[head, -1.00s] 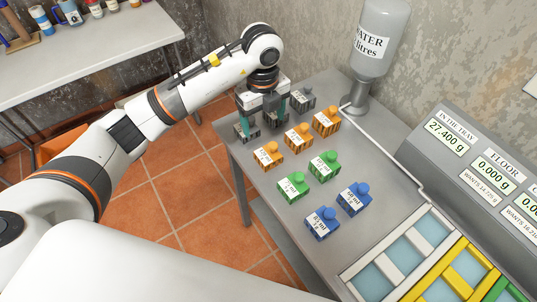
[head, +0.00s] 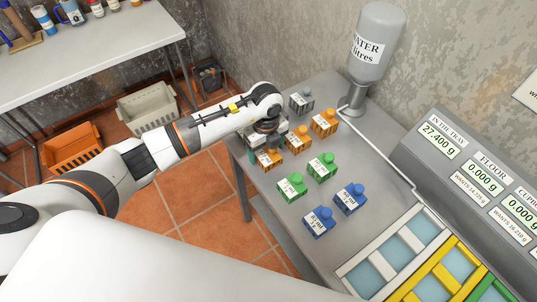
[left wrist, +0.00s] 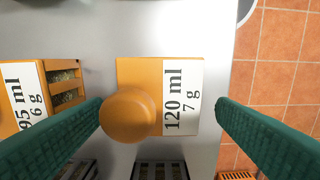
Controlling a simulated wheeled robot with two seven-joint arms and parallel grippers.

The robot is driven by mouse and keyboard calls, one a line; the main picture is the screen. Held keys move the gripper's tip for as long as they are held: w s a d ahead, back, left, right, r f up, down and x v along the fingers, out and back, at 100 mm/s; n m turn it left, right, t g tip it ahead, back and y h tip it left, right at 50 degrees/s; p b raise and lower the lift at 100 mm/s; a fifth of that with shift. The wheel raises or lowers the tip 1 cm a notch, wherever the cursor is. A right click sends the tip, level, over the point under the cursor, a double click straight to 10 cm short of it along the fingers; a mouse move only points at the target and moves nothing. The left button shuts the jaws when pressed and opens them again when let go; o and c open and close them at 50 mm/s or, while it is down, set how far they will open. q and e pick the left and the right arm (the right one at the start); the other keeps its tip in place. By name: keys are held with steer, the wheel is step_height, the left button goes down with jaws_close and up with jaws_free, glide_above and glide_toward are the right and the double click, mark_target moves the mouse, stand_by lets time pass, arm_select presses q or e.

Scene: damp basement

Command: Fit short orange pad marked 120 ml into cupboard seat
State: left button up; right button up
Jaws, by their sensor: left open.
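The short orange pad marked 120 ml, 7 g (left wrist: 150,72) lies under my left gripper (left wrist: 158,108). It has a round orange knob and a white label. My left gripper is open, with one green finger on each side of the pad and gaps between. In the head view the gripper (head: 265,142) covers part of this pad (head: 270,160) near the table's left edge. A framed panel at lower right has white (head: 376,262), yellow (head: 437,268) and green seats (head: 485,290); I cannot tell which is the cupboard seat. The right gripper is not in view.
Two more orange pads (head: 299,139) (head: 324,123), green pads (head: 321,167) and blue pads (head: 349,199) stand close by. The 95 ml orange pad (left wrist: 60,85) is left of the gripper. A water bottle (head: 376,45) and the readout console (head: 470,165) stand behind.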

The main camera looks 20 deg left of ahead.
arm_select(q)
steer(key=c, duration=1.1)
steer(key=shift+o, duration=0.2)
